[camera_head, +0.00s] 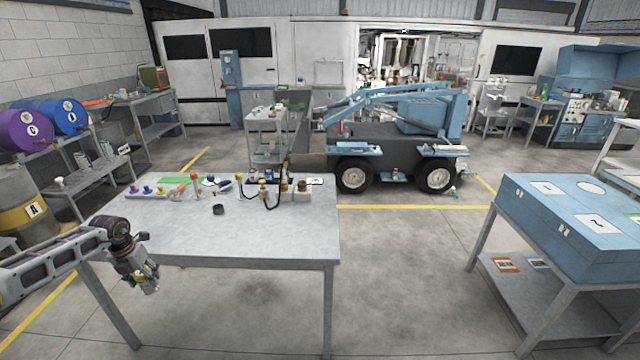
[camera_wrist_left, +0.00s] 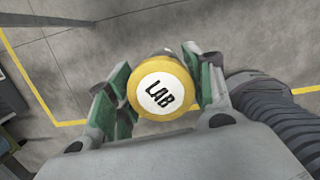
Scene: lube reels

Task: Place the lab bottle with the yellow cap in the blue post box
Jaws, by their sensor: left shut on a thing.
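The lab bottle with the yellow cap (camera_wrist_left: 161,88) is between my left gripper's green-padded fingers in the left wrist view. Its cap faces the camera, with a white disc reading "LAB"; the bottle body is mostly hidden behind the cap. My left gripper (camera_head: 146,279) is shut on the bottle, pointing down just off the front left of the grey table in the head view. A large blue box (camera_head: 590,243), with white marked patches and a round white patch on top, stands on a grey stand at the right, far from this gripper. My right gripper is not in view.
The grey table (camera_head: 270,236) carries several small items along its back half; its front is bare. A yellow drum (camera_head: 35,212) and low shelving stand at the left. Open floor (camera_head: 410,265) lies between table and blue box. A blue wheeled machine (camera_head: 395,130) stands behind.

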